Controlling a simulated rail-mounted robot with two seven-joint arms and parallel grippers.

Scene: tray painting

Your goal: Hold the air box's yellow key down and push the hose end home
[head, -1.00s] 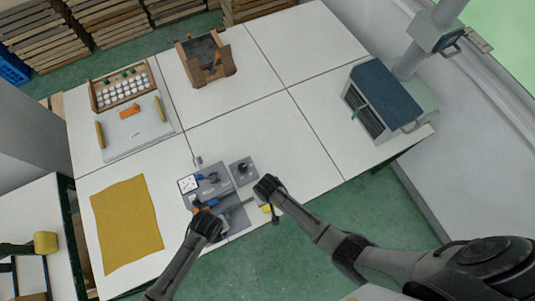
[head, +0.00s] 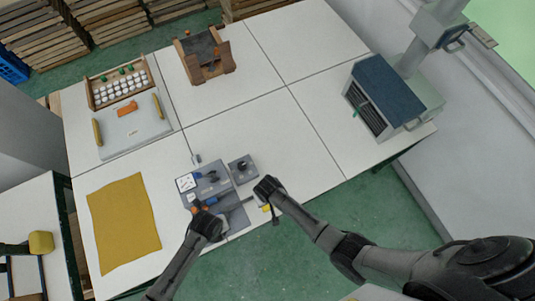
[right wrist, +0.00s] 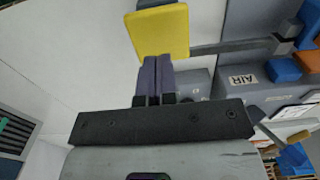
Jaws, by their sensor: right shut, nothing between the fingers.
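The air box (right wrist: 240,75), grey with an AIR label, is at the right of the right wrist view. It appears to be part of the grey unit (head: 222,186) at the table's front edge. The yellow key (right wrist: 162,32) is a flat plate on a grey lever; it also shows in the head view (head: 266,208). My right gripper (right wrist: 157,62) is shut and empty, its fingertips at the key's lower edge; I cannot tell whether they press it. My left gripper (head: 197,212) is by orange and blue parts of the unit; its fingers and the hose end are not clear.
A small grey block with a black knob (head: 242,168) stands beside the unit. A yellow cloth (head: 125,222) lies to the left. A tray of white pots (head: 120,90), a wooden holder (head: 205,58) and a blue-topped box (head: 388,88) are farther back. The table's middle is clear.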

